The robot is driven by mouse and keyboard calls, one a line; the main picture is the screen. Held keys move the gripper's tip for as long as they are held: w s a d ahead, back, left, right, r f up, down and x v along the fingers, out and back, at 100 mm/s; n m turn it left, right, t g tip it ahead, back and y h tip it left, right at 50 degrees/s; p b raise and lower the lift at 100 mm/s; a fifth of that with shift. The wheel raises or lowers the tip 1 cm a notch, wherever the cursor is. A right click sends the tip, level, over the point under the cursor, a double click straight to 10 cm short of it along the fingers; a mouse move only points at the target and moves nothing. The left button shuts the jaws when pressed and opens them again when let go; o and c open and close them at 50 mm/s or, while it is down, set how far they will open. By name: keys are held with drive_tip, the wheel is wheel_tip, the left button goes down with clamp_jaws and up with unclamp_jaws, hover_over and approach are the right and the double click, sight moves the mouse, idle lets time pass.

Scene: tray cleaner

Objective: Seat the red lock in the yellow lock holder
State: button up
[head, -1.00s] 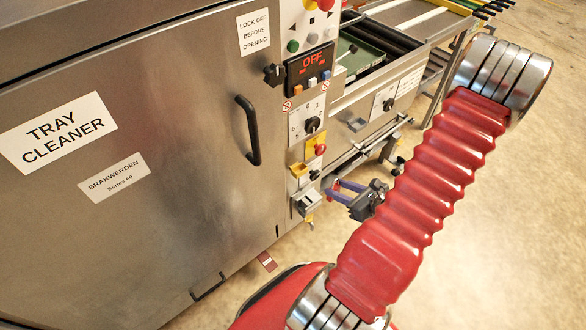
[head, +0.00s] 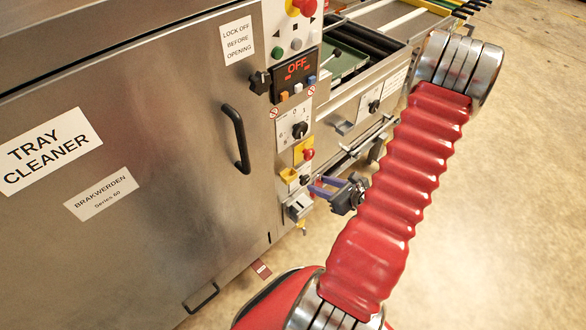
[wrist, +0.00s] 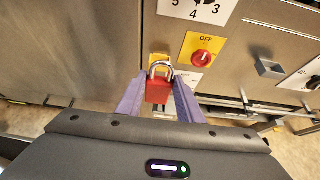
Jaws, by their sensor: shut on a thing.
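The red lock (wrist: 158,92) is upright between the purple fingers of my gripper (wrist: 159,98), with its metal shackle up. My gripper is shut on the lock's body. The yellow lock holder (wrist: 159,58) shows just behind and above the shackle in the wrist view, partly covered by it. I cannot tell whether lock and holder touch. In the head view the yellow holder (head: 289,175) is on the machine's panel, below the yellow switch plate. My gripper (head: 314,187) is right of and slightly below it; the lock cannot be made out there.
A yellow OFF plate with a red knob (wrist: 203,58) is right of the lock. A grey bracket (head: 298,206) juts out below the holder. The door handle (head: 237,138) is to the left, and rails (head: 365,138) run to the right. The floor in front is clear.

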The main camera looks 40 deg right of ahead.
drive_tip(key=w, duration=1.2)
drive_tip(key=shift+a, duration=0.15)
drive_tip(key=shift+w, duration=0.65)
drive_tip(key=shift+s+f, duration=0.1)
drive_tip(key=shift+f, duration=1.65)
drive_tip(key=shift+f, duration=0.15)
drive_tip(key=o, duration=1.1)
